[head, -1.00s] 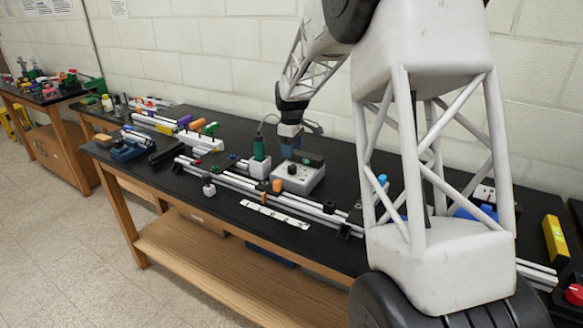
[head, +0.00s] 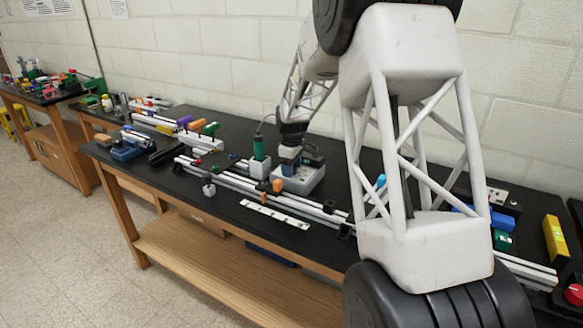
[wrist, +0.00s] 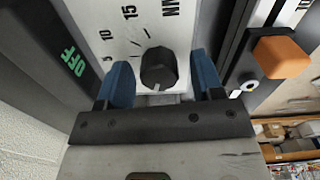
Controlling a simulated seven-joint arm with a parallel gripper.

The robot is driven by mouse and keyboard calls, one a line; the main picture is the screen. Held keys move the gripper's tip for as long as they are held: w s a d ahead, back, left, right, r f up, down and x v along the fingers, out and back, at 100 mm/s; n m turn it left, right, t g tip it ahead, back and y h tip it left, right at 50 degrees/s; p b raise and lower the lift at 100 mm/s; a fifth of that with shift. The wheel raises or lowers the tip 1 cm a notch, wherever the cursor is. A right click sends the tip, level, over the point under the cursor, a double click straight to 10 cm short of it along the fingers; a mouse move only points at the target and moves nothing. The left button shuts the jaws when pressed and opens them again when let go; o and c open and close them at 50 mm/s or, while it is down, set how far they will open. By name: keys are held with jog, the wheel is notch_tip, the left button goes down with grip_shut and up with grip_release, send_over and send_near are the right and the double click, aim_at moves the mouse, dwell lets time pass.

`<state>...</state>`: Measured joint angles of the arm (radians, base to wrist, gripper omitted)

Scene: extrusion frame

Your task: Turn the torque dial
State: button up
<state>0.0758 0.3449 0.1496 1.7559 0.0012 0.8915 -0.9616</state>
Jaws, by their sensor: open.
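The torque dial (wrist: 158,69) is a dark faceted knob on a white scale plate printed 5, 10, 15 and Nm in the wrist view. A light pointer line shows at its lower edge. My gripper (wrist: 162,68) is open, with one blue finger on each side of the dial and a visible gap to each. In the head view my gripper (head: 290,156) is low over the grey control box (head: 302,184); the dial is hidden there.
An orange knob (wrist: 283,54) lies right of the dial; a green OFF marking (wrist: 74,62) is at left. Aluminium rails (head: 240,182) and a white strip (head: 275,215) lie in front.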

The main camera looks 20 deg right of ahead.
jog(key=c, duration=0.9)
jog(key=shift+m, duration=0.3)
jog(key=m, duration=0.9)
jog(key=shift+d+m, duration=0.1)
jog(key=shift+m, duration=0.2)
jog(key=m, duration=1)
jog(key=shift+d+m, duration=0.1)
jog(key=shift+m, duration=0.3)
